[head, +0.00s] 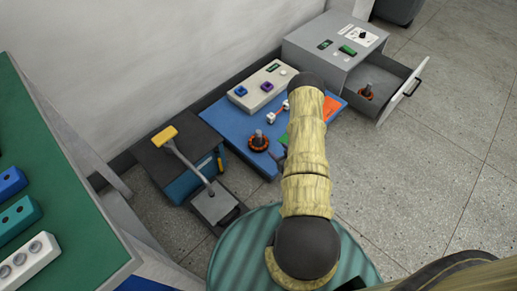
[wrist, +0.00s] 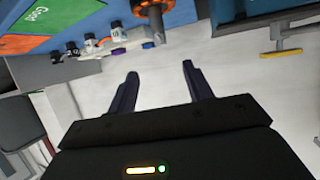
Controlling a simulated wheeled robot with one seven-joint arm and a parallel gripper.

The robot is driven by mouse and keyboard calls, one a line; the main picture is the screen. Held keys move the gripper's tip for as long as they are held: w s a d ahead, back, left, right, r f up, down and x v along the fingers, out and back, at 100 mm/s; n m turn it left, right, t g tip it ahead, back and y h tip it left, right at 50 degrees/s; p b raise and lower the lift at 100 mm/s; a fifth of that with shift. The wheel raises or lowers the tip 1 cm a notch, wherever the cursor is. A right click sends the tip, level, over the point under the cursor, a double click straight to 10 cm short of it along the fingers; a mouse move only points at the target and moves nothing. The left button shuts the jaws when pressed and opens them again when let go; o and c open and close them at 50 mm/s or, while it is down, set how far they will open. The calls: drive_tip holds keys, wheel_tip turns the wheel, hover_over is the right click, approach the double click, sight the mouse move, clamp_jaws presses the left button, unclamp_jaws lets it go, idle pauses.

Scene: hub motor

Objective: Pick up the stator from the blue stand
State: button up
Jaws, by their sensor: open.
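A stator with a copper-orange ring and a grey upright post (head: 258,142) stands on a blue surface (head: 222,120) left of my arm in the head view. I cannot make out a separate blue stand under it. In the wrist view a copper-orange and dark part (wrist: 154,14), apparently this stator, is cut off by the top edge. My gripper (wrist: 160,78) is open and empty, its two dark fingers apart and short of that part. In the head view my arm hides most of the gripper.
A similar copper-ringed part (head: 367,92) sits in the open drawer of a grey cabinet (head: 318,50). A white panel (head: 262,88) with blue and purple pieces is behind. A dark box with a yellow-ended lever (head: 183,150) stands left. A green-topped table (head: 50,190) is far left.

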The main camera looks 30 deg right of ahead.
sight(260, 134)
drive_tip(key=shift+s, duration=0.1)
drive_tip(key=shift+f, duration=0.1)
drive_tip(key=b+x, duration=0.5)
drive_tip(key=x, duration=0.6)
drive_tip(key=shift+f+b, duration=0.15)
drive_tip(key=shift+b, duration=0.15)
drive_tip(key=shift+w, duration=0.6)
drive_tip(key=shift+w+f, duration=0.1)
drive_tip(key=b+x, duration=0.4)
drive_tip(key=x, duration=0.1)
drive_tip(key=shift+w, duration=0.1)
clamp_jaws()
